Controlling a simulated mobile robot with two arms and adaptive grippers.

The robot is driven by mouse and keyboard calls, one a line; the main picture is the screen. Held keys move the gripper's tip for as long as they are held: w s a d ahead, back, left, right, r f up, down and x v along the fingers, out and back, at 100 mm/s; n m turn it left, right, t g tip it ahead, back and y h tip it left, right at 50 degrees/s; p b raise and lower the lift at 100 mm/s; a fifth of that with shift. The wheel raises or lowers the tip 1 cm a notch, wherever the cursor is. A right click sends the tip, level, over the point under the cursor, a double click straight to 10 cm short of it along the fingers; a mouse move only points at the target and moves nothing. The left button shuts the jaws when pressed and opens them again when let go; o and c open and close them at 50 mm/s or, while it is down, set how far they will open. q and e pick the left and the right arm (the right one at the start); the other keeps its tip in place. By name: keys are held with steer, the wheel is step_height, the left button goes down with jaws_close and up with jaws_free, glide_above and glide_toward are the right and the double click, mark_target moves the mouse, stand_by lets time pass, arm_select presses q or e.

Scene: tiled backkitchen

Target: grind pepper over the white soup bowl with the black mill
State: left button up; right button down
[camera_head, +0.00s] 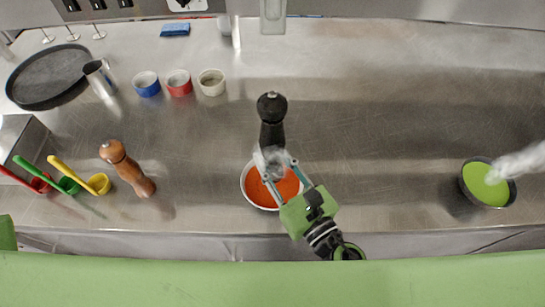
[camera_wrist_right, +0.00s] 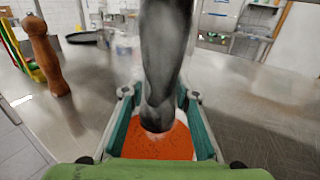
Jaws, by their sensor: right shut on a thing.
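The black mill (camera_head: 272,122) is held over the white soup bowl (camera_head: 245,186), which holds orange soup. My right gripper (camera_head: 275,164) comes in from the front and is shut on the mill's lower part. In the right wrist view the mill (camera_wrist_right: 165,50) stands roughly upright between the fingers (camera_wrist_right: 155,112), with the orange soup (camera_wrist_right: 158,143) below its lower end. A pale haze partly covers the lower mill in the head view. My left gripper is not in view.
A brown wooden mill (camera_head: 127,168) stands left of the bowl, beside colored ladles (camera_head: 98,184). Small cups (camera_head: 179,83) and a dark round tray (camera_head: 48,77) are at the back left. A dark bowl of green soup (camera_head: 484,184) is far right. The counter between the bowls is clear.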

mark_target(277, 154)
steer(key=shift+r, duration=0.2)
step_height(277, 154, up, 5)
steer(key=p, duration=0.5)
steer(key=shift+f, duration=0.1)
